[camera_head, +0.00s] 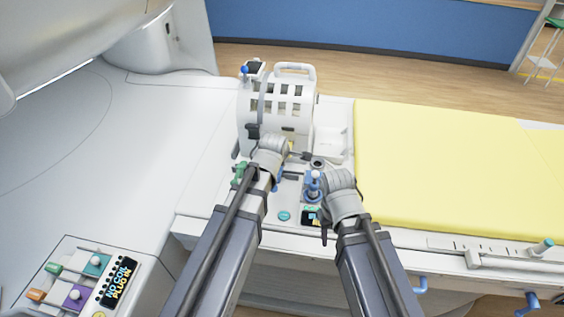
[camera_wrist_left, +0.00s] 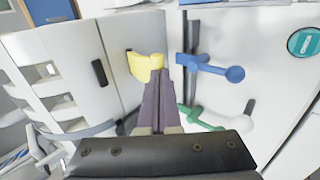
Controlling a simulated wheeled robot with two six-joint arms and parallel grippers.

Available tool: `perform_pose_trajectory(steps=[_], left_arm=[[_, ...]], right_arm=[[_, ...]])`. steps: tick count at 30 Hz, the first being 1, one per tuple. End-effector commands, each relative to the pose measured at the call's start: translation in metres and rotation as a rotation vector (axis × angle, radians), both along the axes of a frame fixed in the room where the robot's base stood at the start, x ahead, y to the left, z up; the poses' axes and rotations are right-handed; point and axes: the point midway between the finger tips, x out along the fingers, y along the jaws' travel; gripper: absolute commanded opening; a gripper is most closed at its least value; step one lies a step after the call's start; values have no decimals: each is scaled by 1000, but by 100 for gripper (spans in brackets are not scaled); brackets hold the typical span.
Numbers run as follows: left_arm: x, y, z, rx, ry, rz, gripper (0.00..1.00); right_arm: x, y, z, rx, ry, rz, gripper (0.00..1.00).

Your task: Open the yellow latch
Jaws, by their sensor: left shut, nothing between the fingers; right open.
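The yellow latch (camera_wrist_left: 146,66) shows in the left wrist view, on the edge of a white housing. In that view my left gripper (camera_wrist_left: 168,72) is shut and empty, with its fingertips right beside the latch's right side. I cannot tell whether they touch it. In the head view my left gripper (camera_head: 304,156) reaches in front of the white coil housing (camera_head: 275,105), and I cannot make out the latch there. My right gripper (camera_head: 320,200) is open, beside a blue handle with a pale knob (camera_head: 313,182).
In the left wrist view a blue lever (camera_wrist_left: 212,66) lies right of the latch, and a green lever (camera_wrist_left: 205,119) below it. A yellow mattress (camera_head: 440,165) covers the table at right. A control panel (camera_head: 85,285) stands at lower left.

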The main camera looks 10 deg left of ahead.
Motion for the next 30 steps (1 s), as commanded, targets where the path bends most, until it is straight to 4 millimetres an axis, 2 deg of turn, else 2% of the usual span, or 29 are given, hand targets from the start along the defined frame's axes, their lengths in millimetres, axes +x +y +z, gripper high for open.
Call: perform_pose_trajectory(steps=[1, 9, 21, 30], left_arm=[[1, 0, -6, 0, -16, 0, 0], [-1, 0, -15, 0, -96, 0, 0], [-2, 0, -31, 0, -115, -1, 0], [-2, 0, -36, 0, -114, -1, 0]], right_arm=[[0, 0, -9, 0, 0, 0, 50], [0, 0, -29, 0, 0, -1, 50], [0, 0, -48, 0, 0, -1, 50], [0, 0, -54, 0, 0, -1, 50]])
